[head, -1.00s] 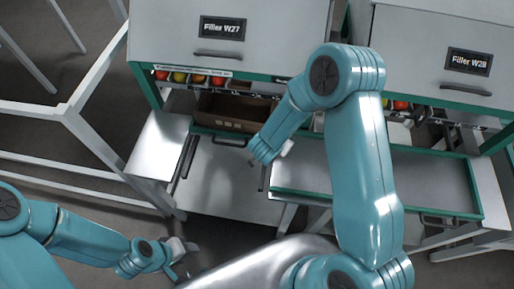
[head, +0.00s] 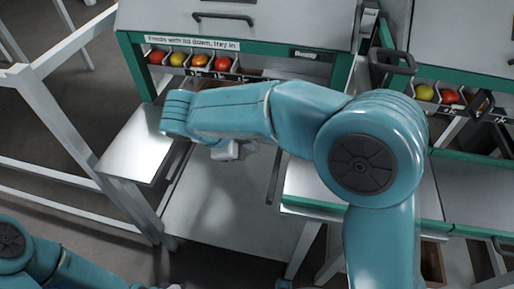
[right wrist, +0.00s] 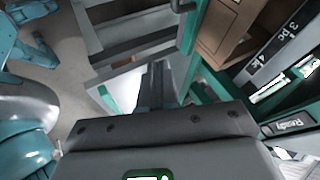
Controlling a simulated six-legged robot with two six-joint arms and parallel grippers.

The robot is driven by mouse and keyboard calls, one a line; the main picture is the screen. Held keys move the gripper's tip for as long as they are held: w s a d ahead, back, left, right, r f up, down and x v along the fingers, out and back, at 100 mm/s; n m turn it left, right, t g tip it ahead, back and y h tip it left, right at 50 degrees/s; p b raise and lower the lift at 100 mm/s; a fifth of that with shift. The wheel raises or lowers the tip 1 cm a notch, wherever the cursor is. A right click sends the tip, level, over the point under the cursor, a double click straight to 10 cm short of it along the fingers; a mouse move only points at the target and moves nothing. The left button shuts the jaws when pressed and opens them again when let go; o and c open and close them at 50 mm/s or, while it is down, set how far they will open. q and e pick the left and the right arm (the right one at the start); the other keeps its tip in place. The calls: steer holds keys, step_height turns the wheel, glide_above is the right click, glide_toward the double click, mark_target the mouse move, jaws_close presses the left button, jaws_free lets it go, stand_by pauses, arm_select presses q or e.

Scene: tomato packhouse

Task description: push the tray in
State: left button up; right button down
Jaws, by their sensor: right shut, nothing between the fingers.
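My right gripper (head: 235,150) is shut and empty, in front of the left filler (head: 235,25). In the head view my right forearm crosses in front of this filler and hides most of its tray. In the right wrist view my right gripper (right wrist: 157,88) points toward the tray's green edge (right wrist: 193,32), which has a dark handle (right wrist: 182,5). A brown carton (right wrist: 222,30) sits behind that edge. I cannot tell if the gripper touches the tray. Of my left arm, only the forearm shows at the bottom left; its gripper is cut off at the edge.
Tomatoes (head: 200,60) sit in a row of slots under the left filler. A second filler (head: 465,40) stands to the right, with a green-edged tray (head: 480,228) out below it. A white frame (head: 75,120) stands at left. A display (right wrist: 290,125) reads "Ready".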

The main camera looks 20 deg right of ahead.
steer(key=w+d+f+b, duration=0.3)
steer(key=w+d+f, duration=0.2)
steer(key=d+f, duration=0.2)
steer(key=shift+d, duration=0.15)
steer(key=w+d+p, duration=0.1)
steer(key=p, duration=0.1)
steer(key=w+d+p, duration=0.1)
steer(key=w+p, duration=0.1)
steer(key=p, duration=0.1)
steer(key=shift+w+d+r, duration=0.15)
steer(key=shift+w+r, duration=0.05)
steer(key=shift+w, duration=0.05)
steer(key=shift+f, duration=0.1)
steer(key=shift+w+d, duration=0.1)
